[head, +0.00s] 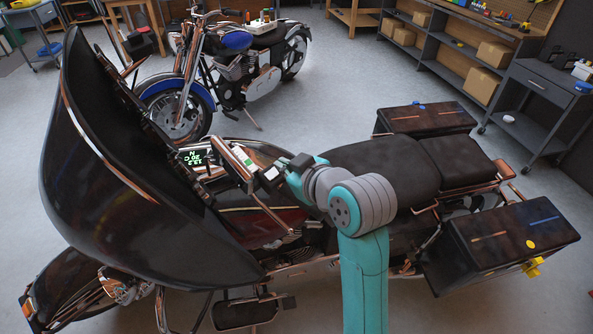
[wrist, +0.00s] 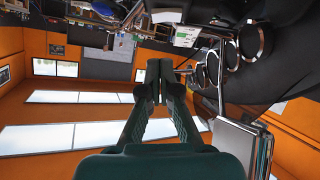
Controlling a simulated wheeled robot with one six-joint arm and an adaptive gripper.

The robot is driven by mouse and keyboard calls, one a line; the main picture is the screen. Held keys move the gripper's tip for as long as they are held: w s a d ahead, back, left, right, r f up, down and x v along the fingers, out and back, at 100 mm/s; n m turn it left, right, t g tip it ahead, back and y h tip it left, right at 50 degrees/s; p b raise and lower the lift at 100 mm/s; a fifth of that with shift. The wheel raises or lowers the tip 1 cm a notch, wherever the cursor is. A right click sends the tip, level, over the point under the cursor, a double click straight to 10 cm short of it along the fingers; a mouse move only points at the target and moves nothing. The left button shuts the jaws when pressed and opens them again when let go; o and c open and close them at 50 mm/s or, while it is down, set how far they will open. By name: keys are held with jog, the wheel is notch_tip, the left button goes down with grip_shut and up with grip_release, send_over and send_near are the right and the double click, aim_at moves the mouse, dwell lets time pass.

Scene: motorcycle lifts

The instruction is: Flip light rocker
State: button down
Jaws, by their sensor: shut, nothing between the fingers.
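The light rocker itself is too small to make out in either view. A pale box-shaped housing (head: 238,160) sits by the handlebar of the near motorcycle, right of a dash display with green digits (head: 192,157). My gripper (wrist: 154,80) shows in the wrist view with its two teal fingers together and nothing between them. In the head view my wrist reaches left to the housing, and the fingertips cannot be told apart there. A grey slab-like box (wrist: 243,143) lies right of my fingers in the wrist view, apart from them in the picture.
The near motorcycle has a large dark windshield (head: 110,160), a seat (head: 380,170) and a pannier (head: 505,240) around my arm. Round chrome-rimmed parts (wrist: 250,40) are at upper right in the wrist view. A blue motorcycle (head: 235,55) stands behind, across open floor.

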aim_at(275, 170)
jog(key=shift+w+a+f, duration=0.25)
jog(key=shift+w+f, duration=0.3)
jog(key=shift+f, duration=0.2)
jog(key=shift+w+a+f, duration=0.25)
jog(key=shift+w+f, duration=0.3)
jog(key=shift+f, duration=0.2)
jog(key=shift+w+a+f, duration=0.25)
jog(key=shift+w+f, duration=0.3)
jog(key=shift+f, duration=0.2)
jog(key=shift+w+d+f, duration=0.1)
jog(key=shift+w+f, duration=0.05)
jog(key=shift+f, duration=0.15)
